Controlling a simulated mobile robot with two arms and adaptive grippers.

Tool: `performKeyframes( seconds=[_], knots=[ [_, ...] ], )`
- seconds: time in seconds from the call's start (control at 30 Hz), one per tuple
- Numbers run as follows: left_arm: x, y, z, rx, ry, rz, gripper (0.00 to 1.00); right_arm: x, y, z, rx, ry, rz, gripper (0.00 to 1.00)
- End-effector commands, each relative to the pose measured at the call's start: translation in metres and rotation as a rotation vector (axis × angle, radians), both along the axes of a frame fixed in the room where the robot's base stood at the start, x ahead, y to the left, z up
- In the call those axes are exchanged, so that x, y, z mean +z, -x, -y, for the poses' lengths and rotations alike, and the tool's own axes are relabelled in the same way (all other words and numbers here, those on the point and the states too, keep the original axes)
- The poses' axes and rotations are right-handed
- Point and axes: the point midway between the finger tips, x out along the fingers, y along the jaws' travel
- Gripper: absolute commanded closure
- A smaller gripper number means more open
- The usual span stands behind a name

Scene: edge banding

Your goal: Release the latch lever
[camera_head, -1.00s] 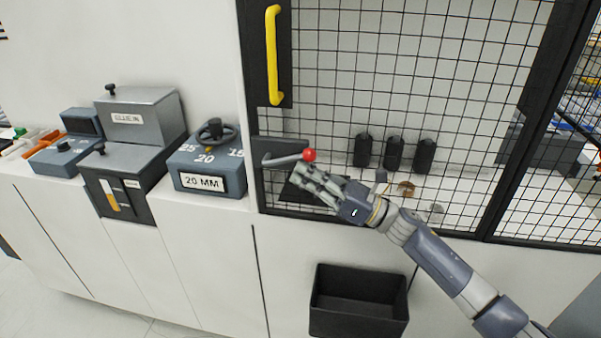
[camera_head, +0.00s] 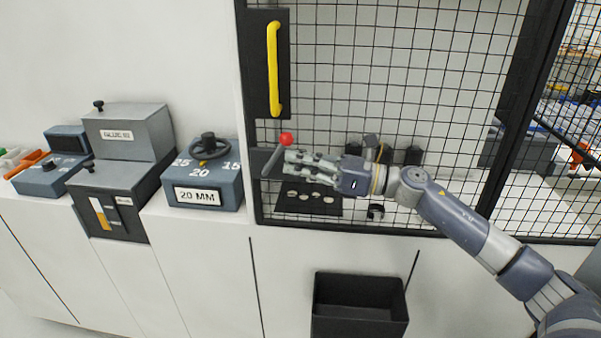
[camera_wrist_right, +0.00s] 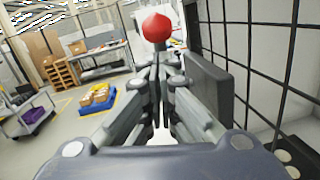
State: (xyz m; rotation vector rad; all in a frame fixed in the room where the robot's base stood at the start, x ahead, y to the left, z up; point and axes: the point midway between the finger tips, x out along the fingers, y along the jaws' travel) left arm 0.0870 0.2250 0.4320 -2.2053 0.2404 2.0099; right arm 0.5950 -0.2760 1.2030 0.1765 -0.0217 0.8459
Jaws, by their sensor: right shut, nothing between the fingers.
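The latch lever (camera_head: 273,160) is a grey bar with a red ball knob (camera_head: 286,139) on a dark plate at the lower left of the mesh door. It now slants steeply up to the knob. My right gripper (camera_head: 289,162) is shut and empty, its fingertips close beside the lever just below the knob. In the right wrist view the red knob (camera_wrist_right: 156,27) stands just beyond the shut fingers (camera_wrist_right: 158,88). I cannot tell whether the fingers touch the lever. My left gripper is not in view.
A yellow handle (camera_head: 273,70) is on the door above the lever. The mesh guard (camera_head: 400,80) is directly behind my right gripper. A control box labelled 20 MM (camera_head: 205,180) stands to the left. A black bin (camera_head: 360,305) is below.

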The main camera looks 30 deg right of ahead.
Motion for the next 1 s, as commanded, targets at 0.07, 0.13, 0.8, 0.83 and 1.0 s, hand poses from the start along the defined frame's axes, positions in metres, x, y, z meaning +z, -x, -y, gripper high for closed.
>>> performKeyframes(
  seconds=[0.07,0.13,0.8,0.83,1.0],
  knots=[
    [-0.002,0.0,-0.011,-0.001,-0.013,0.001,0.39,0.001,-0.001,-0.001,-0.001,0.002,0.001,1.0],
    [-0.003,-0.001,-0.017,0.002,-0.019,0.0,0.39,0.003,-0.001,-0.001,-0.001,0.001,0.0,1.0],
    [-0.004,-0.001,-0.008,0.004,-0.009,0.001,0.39,0.007,-0.002,-0.002,-0.001,0.001,0.001,1.0],
    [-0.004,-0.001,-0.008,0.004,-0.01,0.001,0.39,0.009,-0.002,-0.002,-0.001,0.001,0.001,1.0],
    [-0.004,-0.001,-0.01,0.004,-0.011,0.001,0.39,0.036,-0.001,-0.002,-0.001,0.003,0.009,1.0]
  ],
)
